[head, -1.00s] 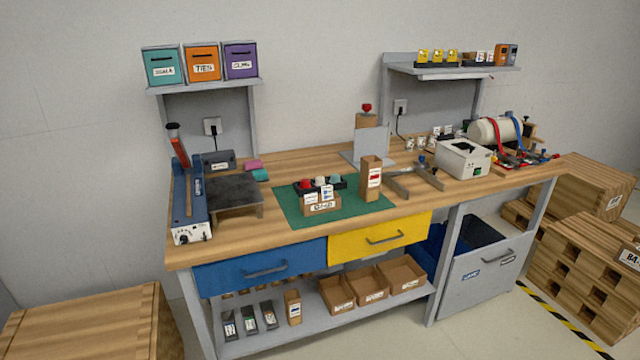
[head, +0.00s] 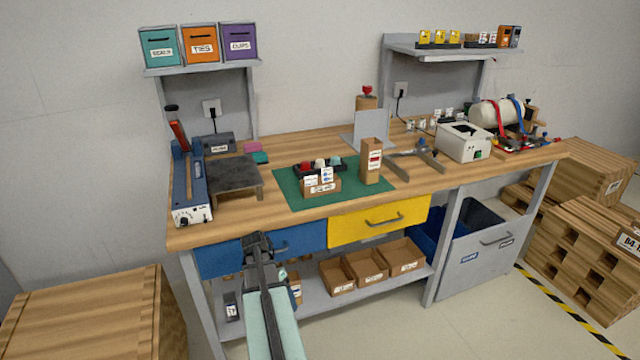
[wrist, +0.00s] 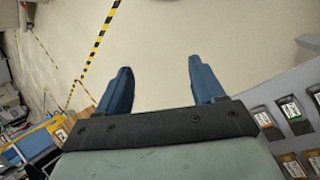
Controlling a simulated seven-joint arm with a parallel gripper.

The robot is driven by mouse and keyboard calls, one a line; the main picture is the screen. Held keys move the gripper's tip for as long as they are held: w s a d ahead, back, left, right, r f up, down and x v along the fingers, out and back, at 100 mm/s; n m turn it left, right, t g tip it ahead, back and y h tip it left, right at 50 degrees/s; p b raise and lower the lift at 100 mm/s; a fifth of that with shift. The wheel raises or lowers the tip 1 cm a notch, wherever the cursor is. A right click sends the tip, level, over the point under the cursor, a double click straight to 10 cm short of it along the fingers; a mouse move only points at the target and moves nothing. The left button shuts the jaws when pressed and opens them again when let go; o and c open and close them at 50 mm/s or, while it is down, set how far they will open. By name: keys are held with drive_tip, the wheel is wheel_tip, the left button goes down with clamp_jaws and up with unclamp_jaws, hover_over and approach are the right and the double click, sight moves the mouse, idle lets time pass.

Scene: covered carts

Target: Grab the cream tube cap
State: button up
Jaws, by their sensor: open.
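On the green mat (head: 284,181) on the workbench, a small dark rack holds a red cap (head: 305,167), a pale cream-white cap (head: 320,163) and a teal cap (head: 334,160) in a row. The pale middle one looks like the cream tube cap; it is small in the head view, and its lower part is hidden by labelled cards. My gripper (head: 256,240) is in front of the blue drawer, below and left of the caps. The wrist view shows its two blue fingers (wrist: 160,90) wide apart with only floor between them. The caps are not in the wrist view.
A cardboard box (head: 322,188) with cards stands before the caps, and a tall cardboard box (head: 371,160) stands to their right. A dark-topped stand (head: 232,175) and blue sealer (head: 190,190) are at the left. The bench front edge and drawers lie beside my arm.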

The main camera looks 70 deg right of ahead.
drive_tip(key=s+d+r+m+t+h, duration=0.1)
drive_tip(key=s+d+r+m, duration=0.25)
drive_tip(key=d+r, duration=0.95)
drive_tip(key=s+d+r+m+t, duration=0.1)
drive_tip(key=s+d+r+m, duration=0.25)
drive_tip(key=d+r, duration=1)
wheel_tip(320, 180, up, 10)
drive_tip(key=m+t+h, duration=0.1)
drive_tip(key=m+t, duration=0.2)
drive_tip(key=t, duration=0.1)
hover_over(320, 159)
drive_tip(key=f, duration=0.7)
drive_tip(key=shift+s+a, duration=0.1)
drive_tip(key=shift+a, duration=0.25)
drive_tip(key=shift+d+f, duration=0.2)
drive_tip(key=shift+f, duration=2.75)
drive_tip(key=shift+c, duration=0.4)
